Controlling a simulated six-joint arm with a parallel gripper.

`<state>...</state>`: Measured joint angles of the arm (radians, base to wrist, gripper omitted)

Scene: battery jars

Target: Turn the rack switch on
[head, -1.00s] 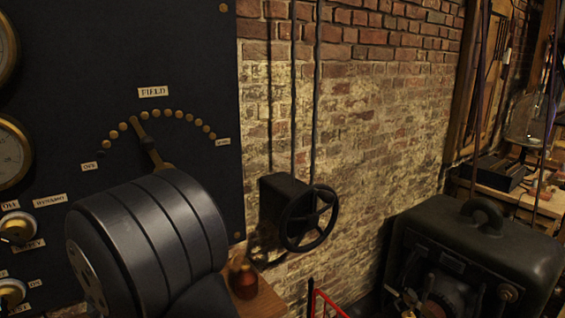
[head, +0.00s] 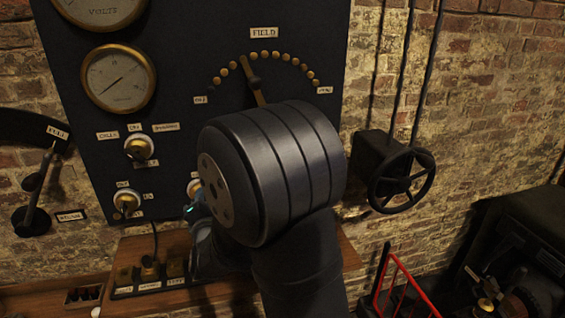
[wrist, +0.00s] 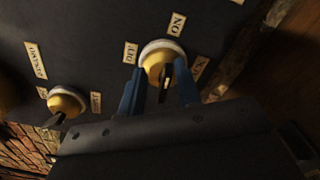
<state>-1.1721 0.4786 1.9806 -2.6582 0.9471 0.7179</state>
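In the wrist view a brass switch (wrist: 155,58) with a pale ring sits on the dark panel, labels around it, one reading ON. Its dark lever points toward my gripper. My gripper (wrist: 160,92) has its two blue fingers apart, one on each side of the lever, with gaps visible; contact is not clear. In the head view this appears to be the partly hidden switch (head: 194,186) behind my arm, and my gripper (head: 190,212) shows only partly there. Its name label is not readable.
Other brass switches sit close by on the panel (head: 172,75): an upper one (head: 139,148) and a lower left one (head: 127,203). A wooden shelf (head: 340,262) runs below. A handwheel (head: 402,180) and red rail (head: 405,285) stand at right.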

